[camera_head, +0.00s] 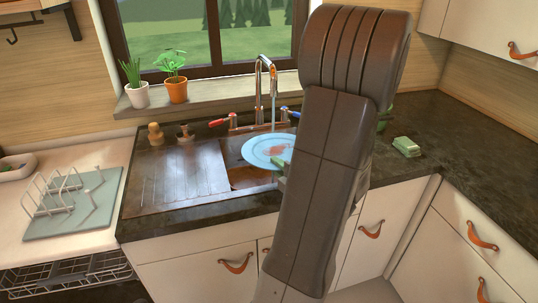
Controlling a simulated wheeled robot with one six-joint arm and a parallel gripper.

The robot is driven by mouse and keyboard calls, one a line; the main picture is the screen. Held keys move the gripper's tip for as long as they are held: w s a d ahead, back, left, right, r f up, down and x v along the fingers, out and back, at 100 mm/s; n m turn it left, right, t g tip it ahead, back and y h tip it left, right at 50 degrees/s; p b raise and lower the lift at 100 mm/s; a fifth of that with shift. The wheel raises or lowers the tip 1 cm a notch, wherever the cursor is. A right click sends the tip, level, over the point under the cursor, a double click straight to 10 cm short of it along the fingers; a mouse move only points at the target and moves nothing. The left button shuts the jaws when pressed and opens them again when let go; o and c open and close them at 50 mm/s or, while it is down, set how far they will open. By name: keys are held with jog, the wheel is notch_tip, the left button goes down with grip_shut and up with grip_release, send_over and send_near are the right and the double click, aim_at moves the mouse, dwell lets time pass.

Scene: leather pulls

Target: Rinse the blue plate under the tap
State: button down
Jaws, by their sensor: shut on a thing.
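The blue plate (262,150) is held tilted over the sink basin (240,178), below the tap (259,88). A reddish-brown smear shows on its face. My gripper (281,168) is shut on the plate's right edge; my arm hides most of the gripper and part of the plate. The tap's spout curves over toward the plate. A thin pale line hangs below the spout, but I cannot tell for sure if it is running water. A red lever (222,120) is left of the tap and a blue lever (290,112) is right of it.
A dish rack (70,205) on a pale mat stands at the left, above an open dishwasher rack (70,278). Two potted plants (176,90) stand on the sill. A green sponge-like block (406,147) lies on the dark counter (455,150), mostly clear at the right.

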aim_at(273, 141)
jog(key=shift+w+f, duration=0.1)
jog(key=shift+w, duration=0.35)
jog(key=shift+w+a+f, duration=0.3)
jog(key=shift+w, duration=2)
jog(key=shift+w+a+f, duration=0.3)
jog(key=shift+w+f, duration=0.05)
jog(key=shift+w, duration=2)
jog(key=shift+w+a+f, duration=0.3)
jog(key=shift+w, duration=2)
jog(key=shift+d, duration=0.15)
jog(key=shift+d, duration=0.4)
jog(key=s, duration=0.5)
jog(key=s+d, duration=0.1)
jog(key=s, duration=0.1)
jog(key=shift+s+p, duration=0.25)
jog(key=shift+p, duration=0.1)
jog(key=shift+a, duration=0.1)
